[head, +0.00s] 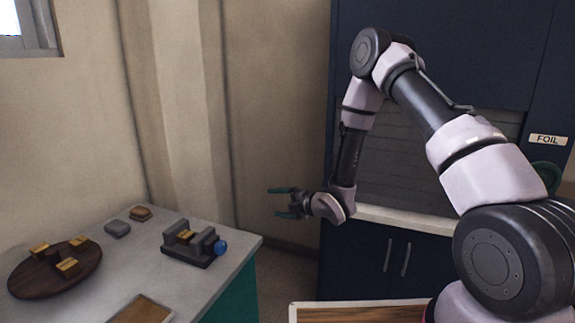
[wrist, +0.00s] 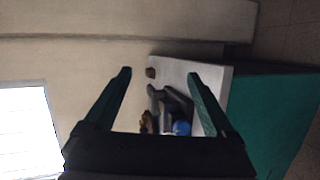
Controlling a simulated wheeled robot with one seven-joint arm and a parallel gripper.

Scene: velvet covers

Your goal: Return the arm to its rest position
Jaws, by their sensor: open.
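My gripper (head: 283,202) is in the middle of the head view, held in the air to the right of the table and in front of the dark blue cabinet. Its two green fingers are apart with nothing between them. My arm is bent, with the forearm hanging down to the gripper. In the wrist view the open fingers (wrist: 160,80) frame the distant table top, and nothing touches them.
The grey table (head: 235,240) at left holds a round wooden board (head: 25,280) with several yellowish blocks, a dark fixture (head: 180,250) with a blue knob (head: 220,247), and small blocks. A wood-topped surface (head: 360,313) lies below. The cabinet (head: 350,262) stands behind my arm.

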